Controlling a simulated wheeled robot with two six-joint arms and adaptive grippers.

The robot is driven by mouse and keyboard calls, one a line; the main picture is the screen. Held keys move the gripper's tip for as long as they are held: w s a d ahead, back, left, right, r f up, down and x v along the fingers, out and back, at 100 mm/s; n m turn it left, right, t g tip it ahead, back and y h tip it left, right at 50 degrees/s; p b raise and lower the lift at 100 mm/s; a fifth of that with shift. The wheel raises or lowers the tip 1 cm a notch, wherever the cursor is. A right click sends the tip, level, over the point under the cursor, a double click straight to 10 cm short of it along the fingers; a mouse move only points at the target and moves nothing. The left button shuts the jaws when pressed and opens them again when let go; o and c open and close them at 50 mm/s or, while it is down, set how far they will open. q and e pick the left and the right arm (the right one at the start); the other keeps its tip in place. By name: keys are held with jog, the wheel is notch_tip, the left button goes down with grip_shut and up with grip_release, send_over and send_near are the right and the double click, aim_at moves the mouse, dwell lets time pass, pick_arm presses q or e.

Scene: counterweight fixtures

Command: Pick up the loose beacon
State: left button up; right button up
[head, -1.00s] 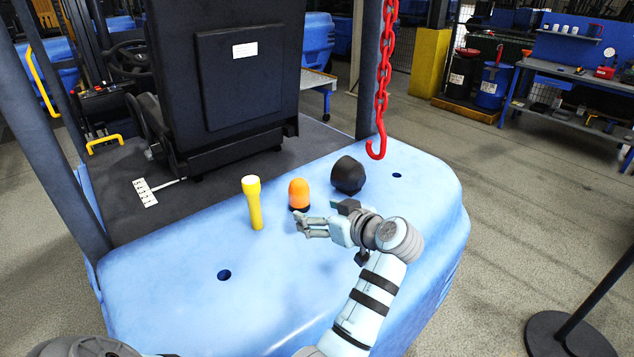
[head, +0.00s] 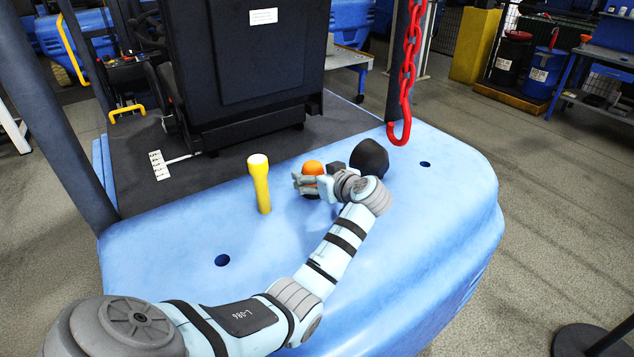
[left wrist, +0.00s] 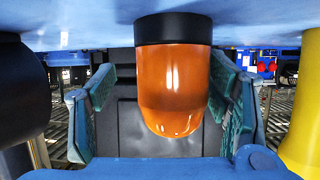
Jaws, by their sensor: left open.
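The loose beacon (head: 313,167), an orange dome on a black base, stands on the blue counterweight (head: 150,290); my left gripper partly hides it in the head view. My left gripper (head: 306,184) is open beside it. In the left wrist view, which looks upside down, the beacon (left wrist: 172,85) stands between the spread teal fingers of my left gripper (left wrist: 163,95). Gaps show on both sides, so the fingers do not appear to touch it. My right gripper is not in view.
A yellow flashlight-like object (head: 261,186) stands left of the beacon. A dark rounded object (head: 370,158) sits close on its right. A red chain with a hook (head: 404,85) hangs behind. A black seat (head: 265,60) is at the back. The counterweight's front left is clear.

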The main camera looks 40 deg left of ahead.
pick_arm(q)
jog(key=shift+w+a, duration=0.1)
jog(key=shift+s+r, duration=0.1)
jog(key=shift+s, duration=0.1)
jog(key=shift+s+r, duration=0.3)
jog(key=shift+s, duration=0.3)
jog(key=c, duration=0.6)
jog(key=shift+c, duration=1.3)
jog(key=c, duration=0.4)
jog(key=shift+w, duration=0.2)
jog(key=shift+c, duration=0.5)
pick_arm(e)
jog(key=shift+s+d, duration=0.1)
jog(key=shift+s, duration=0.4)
